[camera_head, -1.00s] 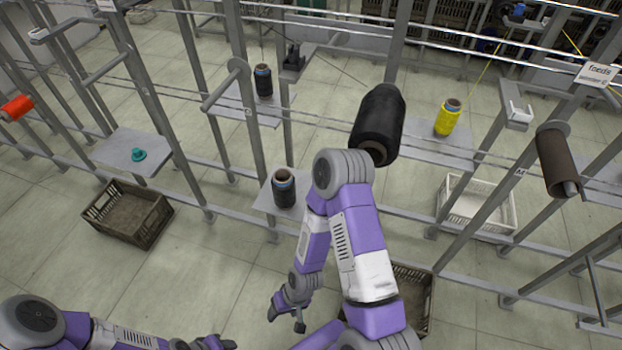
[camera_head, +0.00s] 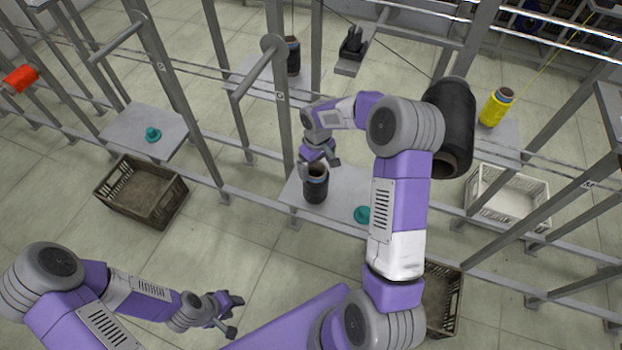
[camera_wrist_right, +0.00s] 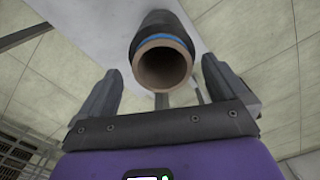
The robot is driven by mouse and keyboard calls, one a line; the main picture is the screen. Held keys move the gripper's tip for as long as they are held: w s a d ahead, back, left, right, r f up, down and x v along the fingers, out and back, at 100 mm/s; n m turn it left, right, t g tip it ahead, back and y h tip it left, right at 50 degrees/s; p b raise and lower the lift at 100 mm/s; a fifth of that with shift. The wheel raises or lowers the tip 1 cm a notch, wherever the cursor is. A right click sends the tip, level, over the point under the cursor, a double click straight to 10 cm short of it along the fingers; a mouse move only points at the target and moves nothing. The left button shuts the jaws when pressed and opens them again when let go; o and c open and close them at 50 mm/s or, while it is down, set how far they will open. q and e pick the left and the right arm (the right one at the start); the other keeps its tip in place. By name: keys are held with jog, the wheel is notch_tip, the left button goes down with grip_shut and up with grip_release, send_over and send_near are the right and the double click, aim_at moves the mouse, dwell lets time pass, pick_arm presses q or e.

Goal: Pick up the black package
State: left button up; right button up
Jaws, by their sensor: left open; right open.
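A black package (camera_head: 316,190), a black yarn bobbin with a blue band and a brown tube, stands upright on a light grey shelf (camera_head: 340,200). My right gripper (camera_head: 320,158) is open just above and behind it. In the right wrist view the package's open tube end (camera_wrist_right: 163,66) faces the camera between the spread fingers (camera_wrist_right: 150,95); I cannot tell whether they touch it. My left gripper (camera_head: 230,315) is open and empty at the lower left, well away from the package.
A teal piece (camera_head: 363,214) lies on the same shelf. A large black bobbin (camera_head: 455,120) hangs on the rack at right. Another black bobbin (camera_head: 293,57) and a yellow one (camera_head: 495,107) stand on shelves behind. Grey posts (camera_head: 280,110) rise beside the right arm.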

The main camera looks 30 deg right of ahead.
aim_at(316, 176)
jog(key=shift+s+f, duration=0.35)
jog(key=shift+s, duration=0.1)
jog(key=shift+f, duration=0.3)
jog(key=f, duration=0.1)
jog(key=f+b, duration=0.1)
jog(key=f, duration=0.1)
jog(key=f+b, duration=0.1)
jog(key=shift+w+a+f, duration=0.1)
jog(key=shift+w+f, duration=0.15)
jog(key=shift+w, duration=0.1)
pick_arm(q)
jog(key=shift+s+f, duration=0.2)
jog(key=shift+f, duration=0.35)
jog(key=shift+s+f, duration=0.15)
jog(key=shift+f, duration=0.35)
pick_arm(e)
jog(key=c, duration=0.9)
